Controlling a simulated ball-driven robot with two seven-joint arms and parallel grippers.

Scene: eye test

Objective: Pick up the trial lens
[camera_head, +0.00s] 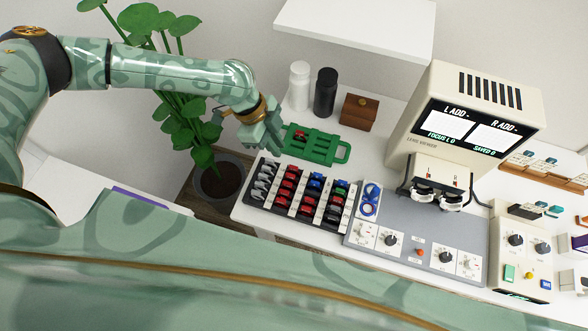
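Several small lens pieces with red, blue, green and grey tabs stand in rows in a black-and-white lens rack (295,211) on the white table. Which of them is the trial lens I cannot tell. A green tray with a handle (340,152) lies behind the rack; something small and red (300,134) shows on it. My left gripper (272,141) is at the left end of the green tray, above and behind the rack's left part. Its fingers are small and seen from behind, so their opening is unclear. My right gripper is out of view.
A white bottle (299,87), a black bottle (325,92) and a brown wooden box (358,112) stand behind the tray. A lens viewer (463,115) stands right, with a grey control panel (412,235) before it. A potted plant (219,183) is left. A white shelf (355,24) hangs above.

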